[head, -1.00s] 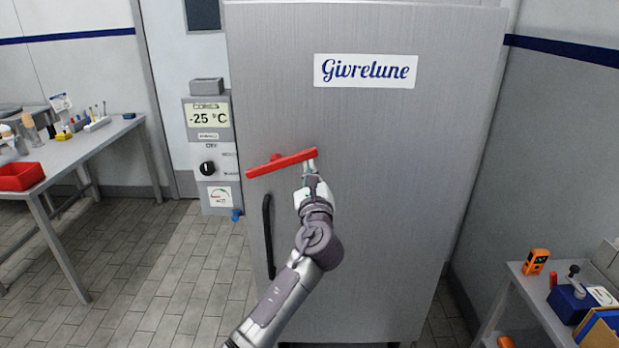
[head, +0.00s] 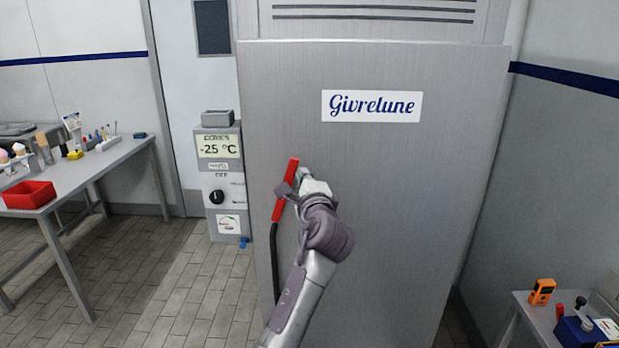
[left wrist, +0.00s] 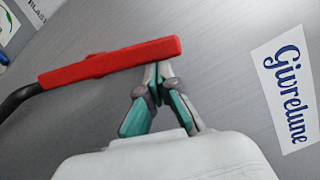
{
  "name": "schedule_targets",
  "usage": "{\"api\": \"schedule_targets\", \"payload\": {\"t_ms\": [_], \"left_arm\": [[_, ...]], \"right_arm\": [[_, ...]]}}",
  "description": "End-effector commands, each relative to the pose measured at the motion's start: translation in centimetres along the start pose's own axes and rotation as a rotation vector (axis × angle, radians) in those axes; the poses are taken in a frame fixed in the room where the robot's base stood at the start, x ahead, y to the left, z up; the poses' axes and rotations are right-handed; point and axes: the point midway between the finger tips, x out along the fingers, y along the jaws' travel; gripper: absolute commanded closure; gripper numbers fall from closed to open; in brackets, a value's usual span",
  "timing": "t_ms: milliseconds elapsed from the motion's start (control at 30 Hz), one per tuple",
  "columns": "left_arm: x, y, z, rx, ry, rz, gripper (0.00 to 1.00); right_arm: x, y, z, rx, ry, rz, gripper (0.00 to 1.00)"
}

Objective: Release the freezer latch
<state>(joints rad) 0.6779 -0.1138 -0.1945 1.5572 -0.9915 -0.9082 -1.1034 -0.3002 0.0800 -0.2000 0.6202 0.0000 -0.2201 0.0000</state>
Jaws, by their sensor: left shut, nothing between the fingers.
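The freezer door (head: 400,200) is a large brushed-metal panel with a Givrelune label, and it looks closed. The red latch lever (head: 286,190) stands steeply on the door's left side, its top leaning right. It also shows in the left wrist view (left wrist: 110,64). My left gripper (head: 302,174) is at the lever's upper end. In the left wrist view its fingertips (left wrist: 158,70) are together, right against the lever's edge near its free end, with nothing between them. My right gripper is not in view.
A control box (head: 220,180) reading -25 °C stands left of the freezer. A table (head: 110,160) with a red bin (head: 29,195) and small items is at the left. A cart with an orange device (head: 541,291) is at lower right. The floor at left is clear.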

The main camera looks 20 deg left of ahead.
Motion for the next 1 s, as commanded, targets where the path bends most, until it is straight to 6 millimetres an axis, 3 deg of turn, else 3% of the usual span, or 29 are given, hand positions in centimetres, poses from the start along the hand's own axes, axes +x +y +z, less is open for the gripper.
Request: {"api": "schedule_targets", "payload": {"t_ms": [300, 1000], "left_arm": [[0.3, -0.4, 1.1, -0.027, -0.001, 0.007, 1.00], [0.1, -0.4, 1.3, -0.025, -0.002, 0.006, 1.00]], "right_arm": [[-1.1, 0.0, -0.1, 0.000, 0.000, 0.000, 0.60], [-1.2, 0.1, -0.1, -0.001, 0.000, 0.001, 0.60]]}}
